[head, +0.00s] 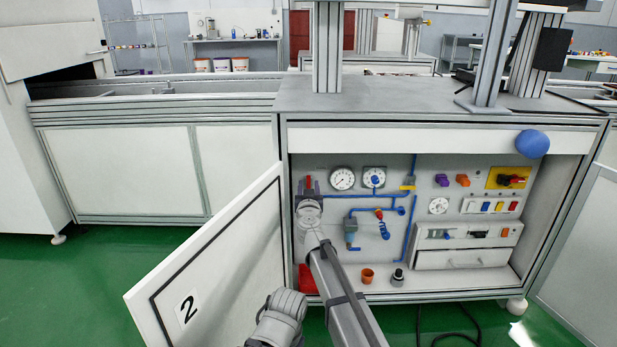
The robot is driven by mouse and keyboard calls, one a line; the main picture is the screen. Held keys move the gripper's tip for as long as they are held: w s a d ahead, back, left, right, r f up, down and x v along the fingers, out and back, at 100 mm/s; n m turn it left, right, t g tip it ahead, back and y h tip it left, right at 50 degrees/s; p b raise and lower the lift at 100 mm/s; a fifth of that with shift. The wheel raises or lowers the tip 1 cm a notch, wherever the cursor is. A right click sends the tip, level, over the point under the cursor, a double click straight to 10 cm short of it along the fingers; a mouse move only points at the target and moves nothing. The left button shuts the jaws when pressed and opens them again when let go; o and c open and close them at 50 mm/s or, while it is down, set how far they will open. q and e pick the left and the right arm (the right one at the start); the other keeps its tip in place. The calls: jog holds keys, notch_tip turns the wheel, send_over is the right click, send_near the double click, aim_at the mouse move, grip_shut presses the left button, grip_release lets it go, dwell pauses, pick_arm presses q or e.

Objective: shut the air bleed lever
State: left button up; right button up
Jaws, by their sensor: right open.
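My right gripper (309,184) is inside the open cabinet at its left side, jaws pointing up and open. A small red lever-like part (309,182) shows between its two fingers. I cannot tell whether the fingers touch it, and the wrist hides what lies below it. Blue air piping (407,235) runs to the right of the gripper. On it are a small blue handle (384,231) with a red part above it, and a yellow fitting (408,186). No label shows which part is the air bleed lever. My left gripper is not in view.
The cabinet door (215,265), marked 2, stands open to the left. Two gauges (343,179) sit right of the gripper. An orange cup (367,276) and a black knob-like part (398,277) stand on the cabinet floor. Switches and a drawer (462,258) fill the right side.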

aim_at(308, 177)
jog(key=w, duration=0.7)
jog(key=shift+s, duration=0.1)
grip_shut()
dwell(0.4)
